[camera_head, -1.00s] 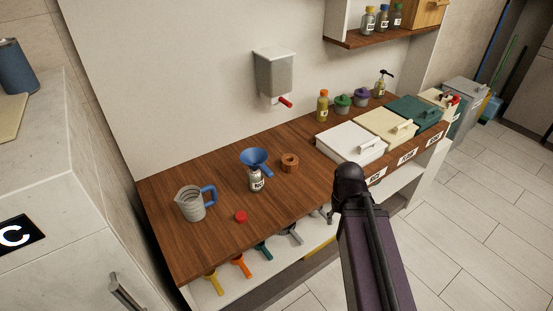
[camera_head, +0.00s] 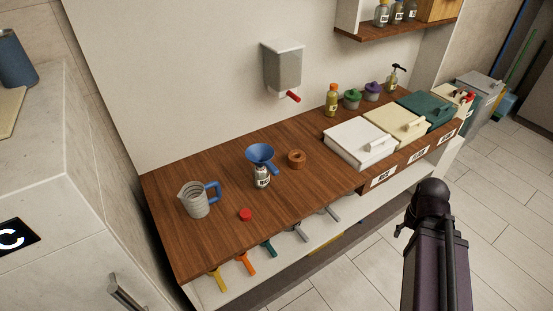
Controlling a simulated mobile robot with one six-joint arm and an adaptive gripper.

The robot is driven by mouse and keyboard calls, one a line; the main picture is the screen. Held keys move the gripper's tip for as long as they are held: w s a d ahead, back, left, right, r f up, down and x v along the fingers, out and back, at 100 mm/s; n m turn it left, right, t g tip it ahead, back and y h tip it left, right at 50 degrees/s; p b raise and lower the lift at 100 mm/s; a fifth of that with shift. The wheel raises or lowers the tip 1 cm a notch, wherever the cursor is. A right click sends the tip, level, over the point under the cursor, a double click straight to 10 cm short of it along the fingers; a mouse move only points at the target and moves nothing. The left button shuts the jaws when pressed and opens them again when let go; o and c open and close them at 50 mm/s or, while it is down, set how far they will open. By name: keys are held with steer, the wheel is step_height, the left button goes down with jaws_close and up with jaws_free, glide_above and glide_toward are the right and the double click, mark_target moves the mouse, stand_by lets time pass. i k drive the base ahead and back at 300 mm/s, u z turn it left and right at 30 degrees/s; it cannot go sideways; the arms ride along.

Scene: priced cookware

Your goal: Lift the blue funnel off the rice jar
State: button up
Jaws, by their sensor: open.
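The blue funnel (camera_head: 261,153) sits on top of the rice jar (camera_head: 262,179), a small clear jar with a label, on the wooden counter. The funnel's handle points to the lower right. A red lid (camera_head: 246,214) lies on the counter in front of the jar. My dark arm stands at the lower right, in front of the counter and well apart from the funnel. My gripper cannot be made out in this view.
A measuring jug (camera_head: 196,201) with a blue handle stands left of the jar. A brown ring (camera_head: 297,159) lies close on the right. A wall dispenser (camera_head: 283,67) hangs behind. Lidded bins (camera_head: 360,143) fill the right. Coloured scoops (camera_head: 246,264) hang below the front edge.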

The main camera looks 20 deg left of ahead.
mark_target(260, 154)
steer(key=z, duration=0.1)
steer(key=k, duration=1.3)
steer(key=u, duration=1.25)
steer(key=i, duration=1.05)
steer(key=z, duration=0.05)
